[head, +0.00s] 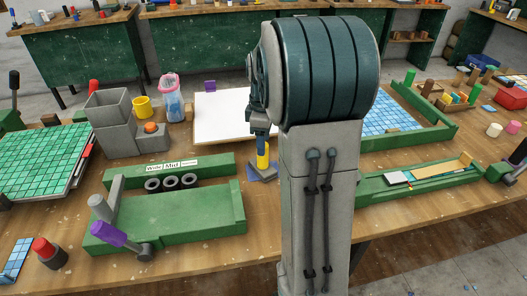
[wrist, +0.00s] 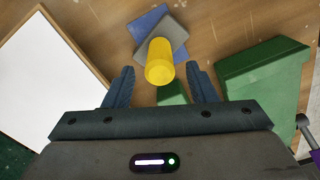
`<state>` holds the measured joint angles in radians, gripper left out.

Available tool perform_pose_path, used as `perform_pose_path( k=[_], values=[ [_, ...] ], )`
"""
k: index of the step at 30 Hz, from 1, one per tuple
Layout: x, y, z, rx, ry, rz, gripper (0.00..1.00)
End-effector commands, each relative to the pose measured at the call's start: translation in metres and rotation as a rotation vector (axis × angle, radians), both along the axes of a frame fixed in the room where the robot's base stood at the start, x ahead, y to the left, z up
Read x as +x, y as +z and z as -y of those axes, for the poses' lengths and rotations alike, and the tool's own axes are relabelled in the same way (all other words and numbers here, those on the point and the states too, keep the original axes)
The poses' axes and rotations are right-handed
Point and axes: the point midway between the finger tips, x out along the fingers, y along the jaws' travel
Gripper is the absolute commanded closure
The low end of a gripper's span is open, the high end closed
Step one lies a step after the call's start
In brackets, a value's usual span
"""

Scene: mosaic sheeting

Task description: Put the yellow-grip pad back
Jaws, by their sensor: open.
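The yellow-grip pad shows as an upright yellow cylinder (head: 263,155) on a grey pad (head: 264,173) on the wooden table, at the middle of the head view. A flat blue piece (wrist: 148,22) lies beside or under the grey pad. In the wrist view the yellow grip (wrist: 160,58) lies between the two dark blue fingers of my open gripper (wrist: 160,72). A gap shows on both sides, so the fingers are not closed on it. In the head view my arm hides much of the area to the right of the pad.
A white board (head: 218,112) with a wooden frame lies behind the pad. A green fixture (head: 180,222) with black rings and a purple-handled lever stands front left. Grey blocks (head: 112,130), a yellow cup (head: 142,107) and green mosaic sheets (head: 45,157) are further left. Blue mosaic (head: 388,115) lies right.

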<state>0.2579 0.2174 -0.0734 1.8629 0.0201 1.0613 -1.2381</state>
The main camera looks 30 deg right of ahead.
Motion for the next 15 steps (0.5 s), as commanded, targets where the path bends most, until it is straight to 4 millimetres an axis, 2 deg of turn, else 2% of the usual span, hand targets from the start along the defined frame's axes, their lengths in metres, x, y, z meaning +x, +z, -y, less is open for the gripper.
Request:
perform_pose_path(
  k=[1, 6, 11, 15],
  values=[
    [0.001, 0.013, 0.0, -0.001, 0.0, 0.004, 0.48],
    [0.001, 0.042, 0.0, -0.001, 0.0, 0.003, 0.48],
    [0.0, 0.056, 0.0, -0.001, -0.002, 0.002, 0.48],
    [-0.011, 0.063, -0.014, -0.003, -0.057, 0.018, 0.48]
  ],
)
